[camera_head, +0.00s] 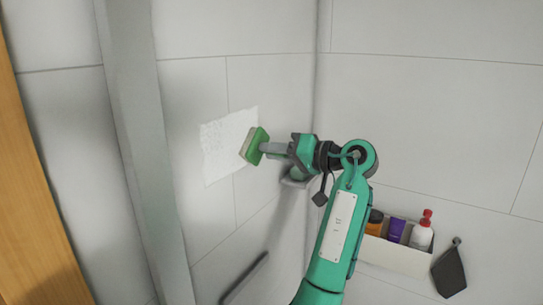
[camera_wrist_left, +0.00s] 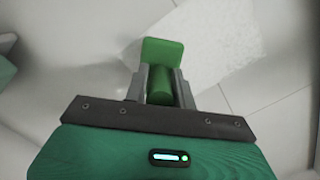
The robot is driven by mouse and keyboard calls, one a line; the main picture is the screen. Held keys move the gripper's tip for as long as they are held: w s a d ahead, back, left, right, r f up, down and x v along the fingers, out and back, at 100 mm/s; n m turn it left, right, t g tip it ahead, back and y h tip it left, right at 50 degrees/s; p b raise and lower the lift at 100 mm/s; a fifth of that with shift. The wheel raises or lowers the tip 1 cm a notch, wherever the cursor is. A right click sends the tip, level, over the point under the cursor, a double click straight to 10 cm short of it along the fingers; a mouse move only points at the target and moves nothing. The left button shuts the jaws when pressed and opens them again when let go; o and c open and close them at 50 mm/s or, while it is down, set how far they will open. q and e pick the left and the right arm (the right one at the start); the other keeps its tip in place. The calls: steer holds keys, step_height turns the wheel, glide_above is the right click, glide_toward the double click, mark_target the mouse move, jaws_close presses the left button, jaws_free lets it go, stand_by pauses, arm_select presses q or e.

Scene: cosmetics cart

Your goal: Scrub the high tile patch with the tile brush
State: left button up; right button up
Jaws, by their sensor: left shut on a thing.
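The tile brush (camera_head: 253,146) has a green head with a pale face. My left gripper (camera_head: 276,149) is shut on its handle. The brush head and the handle between the fingers also show in the left wrist view (camera_wrist_left: 162,52). The high tile patch (camera_head: 220,150) is a rough white area on the left wall. The brush head overlaps the patch's right edge in the head view, its pale face turned towards the wall. I cannot tell whether it touches. The patch also shows behind the brush in the left wrist view (camera_wrist_left: 225,45). My right gripper is not in view.
A white caddy (camera_head: 395,257) with several bottles hangs on the right wall. A dark mitt (camera_head: 449,271) hangs beside it. A dark bar (camera_head: 245,277) is low on the left wall. A grey upright post (camera_head: 145,150) stands left of the patch.

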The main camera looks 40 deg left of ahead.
mark_target(268, 138)
arm_select(q)
steer(key=shift+w+a+r+p, duration=0.2)
steer(key=shift+w+r, duration=0.35)
steer(key=shift+w, duration=0.35)
steer(key=shift+w+a+r+p, duration=0.15)
steer(key=shift+w+r, duration=0.35)
steer(key=shift+w, duration=0.35)
steer(key=shift+s+d+f+b, duration=0.1)
steer(key=shift+s+b, duration=0.1)
steer(key=shift+s, duration=0.2)
steer(key=shift+s+d+b, duration=0.1)
steer(key=shift+s+b, duration=0.05)
steer(key=shift+s, duration=0.2)
steer(key=shift+s+d, duration=0.1)
steer(key=shift+s, duration=0.95)
steer(key=shift+s+d+b, duration=0.1)
steer(key=shift+s+b, duration=0.5)
steer(key=shift+s, duration=0.1)
steer(key=shift+s+d+r+b, duration=0.7)
steer(key=shift+s+r, duration=0.45)
steer(key=shift+s, duration=5)
steer(key=w+a+p, duration=0.1)
steer(key=w+a, duration=0.1)
steer(key=w, duration=1.5)
